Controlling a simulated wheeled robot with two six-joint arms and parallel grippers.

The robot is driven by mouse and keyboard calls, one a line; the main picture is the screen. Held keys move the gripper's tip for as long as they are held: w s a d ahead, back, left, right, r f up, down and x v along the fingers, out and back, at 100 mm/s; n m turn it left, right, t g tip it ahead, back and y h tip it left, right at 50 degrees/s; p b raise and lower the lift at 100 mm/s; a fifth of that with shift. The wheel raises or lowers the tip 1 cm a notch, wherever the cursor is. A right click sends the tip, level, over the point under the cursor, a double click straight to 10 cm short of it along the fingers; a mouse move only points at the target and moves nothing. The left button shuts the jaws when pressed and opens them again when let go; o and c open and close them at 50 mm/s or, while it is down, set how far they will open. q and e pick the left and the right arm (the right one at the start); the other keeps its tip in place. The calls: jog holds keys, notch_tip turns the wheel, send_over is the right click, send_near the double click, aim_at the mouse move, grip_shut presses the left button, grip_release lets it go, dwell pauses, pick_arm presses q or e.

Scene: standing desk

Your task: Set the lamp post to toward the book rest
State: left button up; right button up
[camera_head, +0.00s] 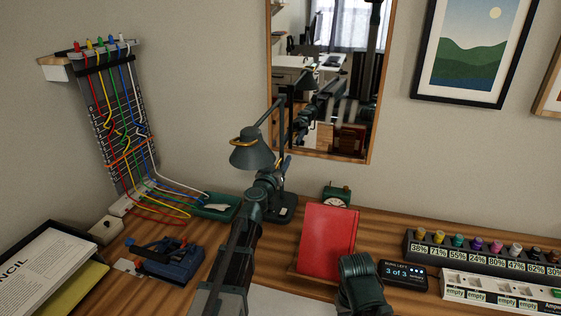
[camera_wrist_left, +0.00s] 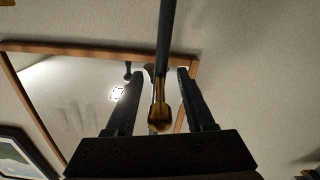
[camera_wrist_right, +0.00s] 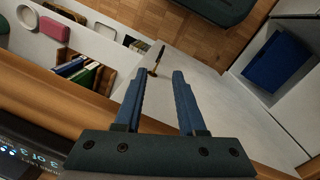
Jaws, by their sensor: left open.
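The dark desk lamp has a shade (camera_head: 252,152) hanging left of its post, with a brass band. Its base (camera_head: 283,209) stands on the desk near the wall. My left gripper (camera_head: 284,165) is at the lamp post, partly hidden by my own arm. In the left wrist view the dark post with a brass collar (camera_wrist_left: 159,112) shows between the open fingers (camera_wrist_left: 160,72); contact is not visible. The book rest (camera_head: 303,270) holds a red book (camera_head: 327,240), right of the lamp. My right gripper (camera_wrist_right: 158,74) is open and empty in the right wrist view.
A green tray (camera_head: 225,212) lies left of the lamp base, and a small green clock (camera_head: 336,197) stands behind the book. A blue punch-like device (camera_head: 170,258) sits front left. A display (camera_head: 402,274) and a paint-pot rack (camera_head: 480,254) stand right. A mirror (camera_head: 372,130) hangs behind.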

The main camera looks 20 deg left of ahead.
pick_arm(q)
grip_shut()
dwell(1.4)
